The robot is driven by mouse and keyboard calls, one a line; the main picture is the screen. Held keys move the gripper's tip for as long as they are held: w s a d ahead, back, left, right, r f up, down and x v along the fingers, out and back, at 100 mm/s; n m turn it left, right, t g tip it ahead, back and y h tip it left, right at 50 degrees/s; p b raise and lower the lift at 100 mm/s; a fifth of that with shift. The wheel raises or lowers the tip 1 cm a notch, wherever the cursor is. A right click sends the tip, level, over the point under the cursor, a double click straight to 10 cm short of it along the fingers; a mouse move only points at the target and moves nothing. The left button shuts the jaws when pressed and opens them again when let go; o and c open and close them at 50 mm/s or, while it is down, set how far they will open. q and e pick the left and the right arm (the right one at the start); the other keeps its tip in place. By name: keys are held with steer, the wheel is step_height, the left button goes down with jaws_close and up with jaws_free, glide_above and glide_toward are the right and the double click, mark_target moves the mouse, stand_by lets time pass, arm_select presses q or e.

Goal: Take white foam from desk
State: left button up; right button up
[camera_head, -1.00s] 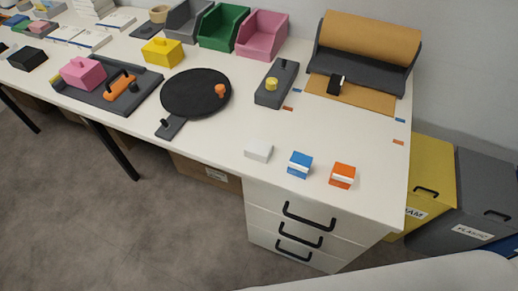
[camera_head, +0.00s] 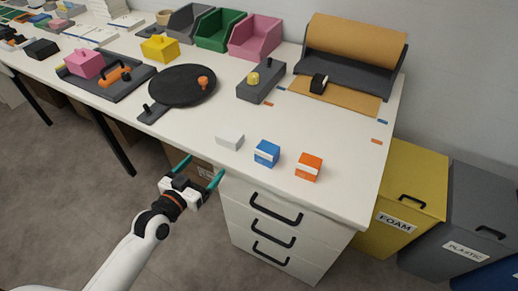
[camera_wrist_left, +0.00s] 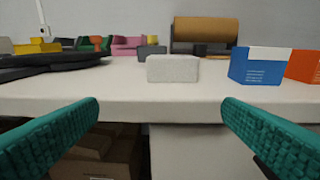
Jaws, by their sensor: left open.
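The white foam (camera_head: 230,141) is a small pale block on the desk (camera_head: 215,115), near its front edge and left of a blue box. In the left wrist view the white foam (camera_wrist_left: 172,68) lies ahead, between the two teal fingers but beyond them. My left gripper (camera_head: 201,167) is open and empty, in front of the desk's front edge, apart from the foam. In the left wrist view its fingers (camera_wrist_left: 158,135) are spread wide. My right gripper is not in view.
A blue box (camera_head: 267,153) and an orange box (camera_head: 309,167) stand right of the foam. A black turntable (camera_head: 182,86) lies behind left. Drawers (camera_head: 262,225) are under the desk. A yellow FOAM bin (camera_head: 408,200) and grey PLASTIC bin (camera_head: 465,220) stand at right.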

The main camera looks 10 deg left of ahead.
mark_target(225, 141)
arm_select(q)
steer(key=shift+t+h, duration=0.3)
steer(key=shift+h, duration=0.1)
steer(key=w+d+r, duration=0.1)
steer(key=w, duration=0.1)
steer(key=w+d+r, duration=0.2)
steer(key=w, duration=0.1)
steer(key=shift+w+d, duration=0.5)
steer(key=shift+w, duration=0.25)
steer(key=x, duration=0.5)
steer(key=shift+f, duration=0.15)
steer(key=shift+a, duration=0.1)
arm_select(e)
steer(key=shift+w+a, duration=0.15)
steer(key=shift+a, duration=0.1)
arm_select(q)
steer(key=shift+c, duration=0.6)
steer(key=c, duration=0.9)
